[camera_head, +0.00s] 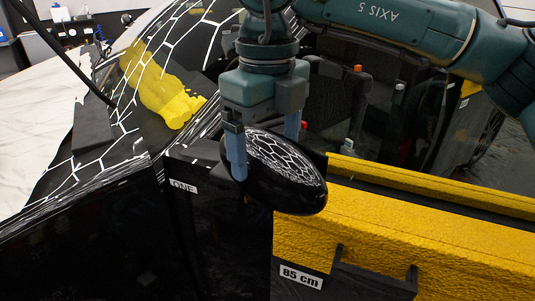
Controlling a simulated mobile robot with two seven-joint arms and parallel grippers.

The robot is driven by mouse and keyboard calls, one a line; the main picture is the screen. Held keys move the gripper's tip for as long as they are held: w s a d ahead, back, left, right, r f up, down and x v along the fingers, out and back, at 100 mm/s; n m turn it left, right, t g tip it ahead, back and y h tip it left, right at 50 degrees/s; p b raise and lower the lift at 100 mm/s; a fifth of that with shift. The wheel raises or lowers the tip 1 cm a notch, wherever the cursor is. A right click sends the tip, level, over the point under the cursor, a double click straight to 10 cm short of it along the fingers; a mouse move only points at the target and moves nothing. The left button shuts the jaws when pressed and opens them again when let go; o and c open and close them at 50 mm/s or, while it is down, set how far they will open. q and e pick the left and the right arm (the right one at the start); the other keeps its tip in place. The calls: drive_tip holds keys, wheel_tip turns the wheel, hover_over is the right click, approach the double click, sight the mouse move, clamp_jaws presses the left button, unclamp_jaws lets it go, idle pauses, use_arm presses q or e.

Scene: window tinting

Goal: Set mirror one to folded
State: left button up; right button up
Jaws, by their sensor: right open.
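Mirror one (285,180) is a glossy black oval side mirror in the middle of the view, with hexagonal light reflections on its top. It sticks out from the dark car body beside a white label reading "ONE" (183,186). My right gripper (264,150) comes down over the mirror from above. Its blue fingers are apart: the near one is in front of the mirror's left part, the far one behind it. I cannot tell whether either finger touches the mirror. My left gripper is not in view.
A yellow padded ledge (430,235) with an "85 cm" label (301,276) lies right of the mirror. A yellow cloth-like shape (160,90) shows on the windshield. Bottles with red and orange tops (357,85) stand behind glass. A pale sheet (35,130) is at left.

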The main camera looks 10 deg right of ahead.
wheel_tip(320, 180, up, 11)
drive_tip(key=shift+f+p, duration=0.15)
drive_tip(key=shift+p, duration=0.15)
